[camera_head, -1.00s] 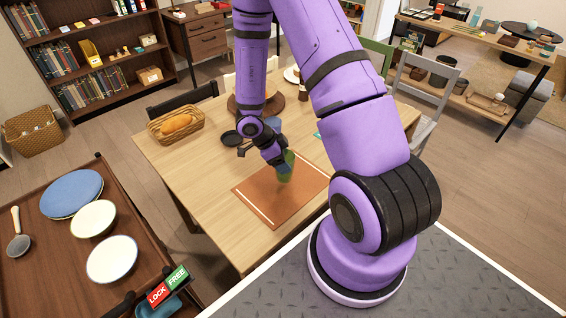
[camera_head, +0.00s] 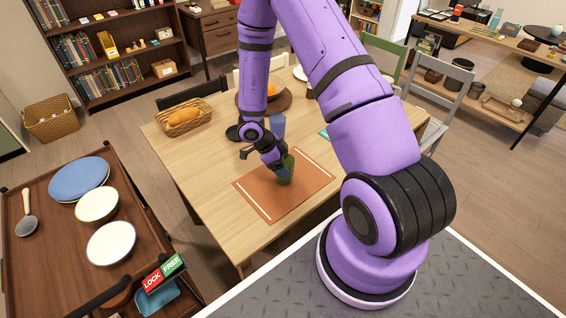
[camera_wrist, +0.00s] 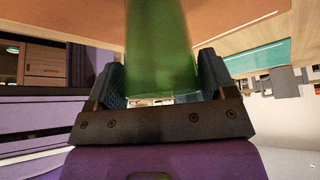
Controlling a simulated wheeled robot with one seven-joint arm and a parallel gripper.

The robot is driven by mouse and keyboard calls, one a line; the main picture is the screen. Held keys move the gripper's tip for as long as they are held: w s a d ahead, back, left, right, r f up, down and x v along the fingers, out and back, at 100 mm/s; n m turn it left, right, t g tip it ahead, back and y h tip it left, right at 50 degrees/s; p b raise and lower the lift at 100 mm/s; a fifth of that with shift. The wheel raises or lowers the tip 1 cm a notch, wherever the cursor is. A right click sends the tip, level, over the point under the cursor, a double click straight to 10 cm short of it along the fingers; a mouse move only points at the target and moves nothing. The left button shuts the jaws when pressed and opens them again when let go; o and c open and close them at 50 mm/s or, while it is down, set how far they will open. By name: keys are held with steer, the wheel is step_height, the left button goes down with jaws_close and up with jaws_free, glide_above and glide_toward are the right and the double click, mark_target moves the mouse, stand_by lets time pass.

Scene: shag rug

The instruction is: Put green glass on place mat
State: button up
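The green glass (camera_head: 288,169) is upright over the brown place mat (camera_head: 268,205), towards the mat's far part. I cannot tell for sure whether its base touches the mat. My gripper (camera_head: 281,170) reaches it from the left and is shut on it. In the wrist view the green glass (camera_wrist: 162,45) fills the space between the two blue-grey finger pads of my gripper (camera_wrist: 163,85), and the mat (camera_wrist: 60,22) shows behind it. The fingers partly hide the glass in the head view.
A blue glass (camera_head: 277,125) stands just behind my gripper. The wooden table (camera_head: 205,150) also holds a bread basket (camera_head: 184,118) at left and a teal mat (camera_head: 323,133) at right. The near part of the place mat is clear. A cart (camera_head: 45,255) with dishes stands at left.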

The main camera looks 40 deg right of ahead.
steer(key=shift+o, duration=1.3)
steer(key=shift+r, duration=0.15)
